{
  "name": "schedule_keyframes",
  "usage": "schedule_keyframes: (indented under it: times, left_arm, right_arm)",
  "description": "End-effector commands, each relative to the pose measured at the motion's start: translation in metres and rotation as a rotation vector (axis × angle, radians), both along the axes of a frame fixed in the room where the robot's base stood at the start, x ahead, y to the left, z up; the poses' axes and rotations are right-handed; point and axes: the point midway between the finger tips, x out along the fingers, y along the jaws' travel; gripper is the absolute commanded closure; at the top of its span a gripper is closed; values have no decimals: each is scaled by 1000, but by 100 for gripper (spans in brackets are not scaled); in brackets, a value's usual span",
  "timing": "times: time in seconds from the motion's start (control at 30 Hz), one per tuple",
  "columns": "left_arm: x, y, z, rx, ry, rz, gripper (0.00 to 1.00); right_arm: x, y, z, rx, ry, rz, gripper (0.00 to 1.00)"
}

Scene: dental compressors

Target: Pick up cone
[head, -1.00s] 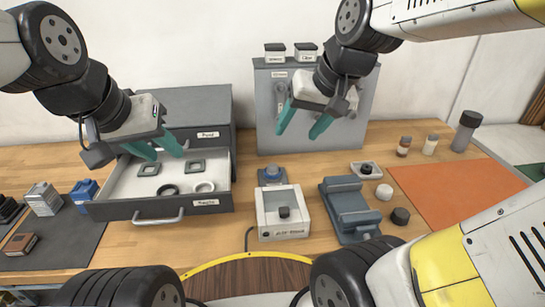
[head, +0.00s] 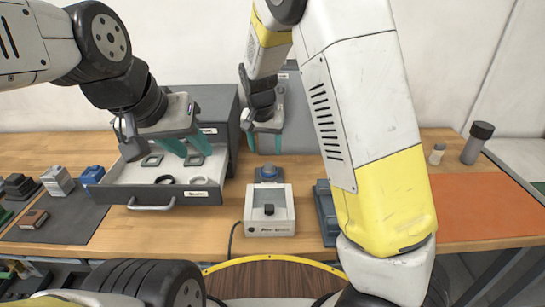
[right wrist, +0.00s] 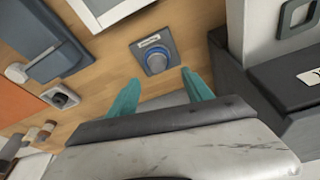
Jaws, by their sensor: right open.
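No thing with a plain cone shape is clear to me. A blue round knob-like piece (head: 268,173) sits on a small labelled grey base behind the white box; it also shows in the right wrist view (right wrist: 156,60). My right gripper (head: 265,143) is open and empty above and behind that piece. In the right wrist view its two teal fingers (right wrist: 162,82) are apart, with the blue piece just beyond and between them. My left gripper (head: 195,152) is open and empty over the open drawer.
The open drawer (head: 150,201) holds square frames and rings. A white box (head: 270,230) with a dark knob stands at front centre. A blue-grey cradle (head: 325,215) is partly hidden by my right arm. An orange mat (head: 480,205) and dark-capped bottle (head: 477,143) are at right.

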Motion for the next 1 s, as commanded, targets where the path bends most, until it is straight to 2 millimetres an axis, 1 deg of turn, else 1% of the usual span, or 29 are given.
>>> schedule_keyframes:
  times: [0.1,0.27,0.4,0.5,0.63,0.83,0.97,1.0]
  left_arm:
    - [0,0,0,0,0,0,64]
    - [0,0,0,0,0,0,64]
    - [0,0,0,0,0,0,64]
    - [0,0,0,0,0,0,64]
    - [0,0,0,0,0,0,64]
    - [0,0,0,0,0,0,64]
    - [0,0,0,0,0,0,64]
    - [0,0,0,0,0,0,64]
  right_arm:
    - [3,-2,-14,-1,3,-4,41]
    - [8,-5,-31,-1,3,-2,41]
    - [14,-10,-52,-2,5,-3,41]
    - [17,-9,-64,-1,3,-2,41]
    - [19,-9,-70,0,2,0,41]
    - [19,-9,-70,1,1,0,41]
    - [19,-9,-70,1,1,0,67]
    - [19,-9,-70,1,1,0,74]
